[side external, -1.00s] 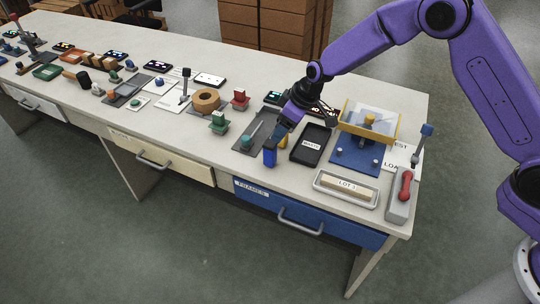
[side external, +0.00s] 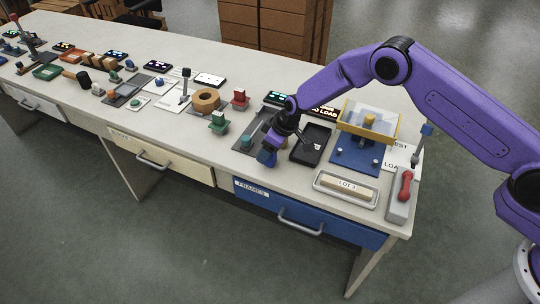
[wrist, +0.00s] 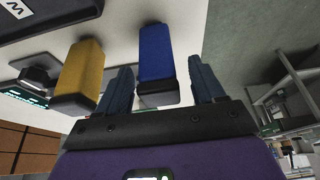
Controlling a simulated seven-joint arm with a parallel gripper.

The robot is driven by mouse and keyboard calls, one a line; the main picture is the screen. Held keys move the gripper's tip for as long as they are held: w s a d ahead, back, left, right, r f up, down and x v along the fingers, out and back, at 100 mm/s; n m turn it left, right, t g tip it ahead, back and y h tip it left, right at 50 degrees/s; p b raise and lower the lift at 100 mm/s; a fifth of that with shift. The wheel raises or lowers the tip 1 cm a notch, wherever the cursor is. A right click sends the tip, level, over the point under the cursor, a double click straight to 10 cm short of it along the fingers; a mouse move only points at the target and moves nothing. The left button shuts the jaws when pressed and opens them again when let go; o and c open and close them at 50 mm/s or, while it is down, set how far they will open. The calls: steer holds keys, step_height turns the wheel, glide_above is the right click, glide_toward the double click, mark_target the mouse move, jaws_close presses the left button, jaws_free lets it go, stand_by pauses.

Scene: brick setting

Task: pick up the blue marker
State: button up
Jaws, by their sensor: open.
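The blue marker (wrist: 155,52) stands upright on the table and is a blue block with a dark end. In the side external view the blue marker (side external: 266,158) shows only in part, behind my gripper (side external: 270,148). In the wrist view my gripper (wrist: 161,72) is open, with one dark finger on each side of the blue marker. The yellow marker (wrist: 82,72) stands just outside the left finger. In the side external view my gripper hides it.
A black tray (side external: 325,143) lies right of my gripper, with a blue and yellow fixture (side external: 355,160) beyond it. A metal tray (side external: 346,203) labelled LOT lies near the front edge. A green block (side external: 218,128) stands to the left.

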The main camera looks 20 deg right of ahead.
steer(key=shift+w+a+f, duration=0.1)
steer(key=shift+w+f, duration=0.05)
steer(key=shift+f, duration=0.25)
steer(key=c, duration=1.1)
steer(key=shift+o, duration=0.2)
steer(key=shift+r, duration=0.1)
steer(key=shift+r, duration=0.5)
step_height(320, 180, up, 2)
steer(key=shift+r, duration=0.2)
steer(key=s+d+r, duration=0.6)
steer(key=s+r, duration=0.3)
steer(key=s, duration=0.3)
steer(key=shift+s+d+r, duration=0.15)
steer(key=shift+d+r, duration=0.05)
steer(key=shift+d, duration=0.1)
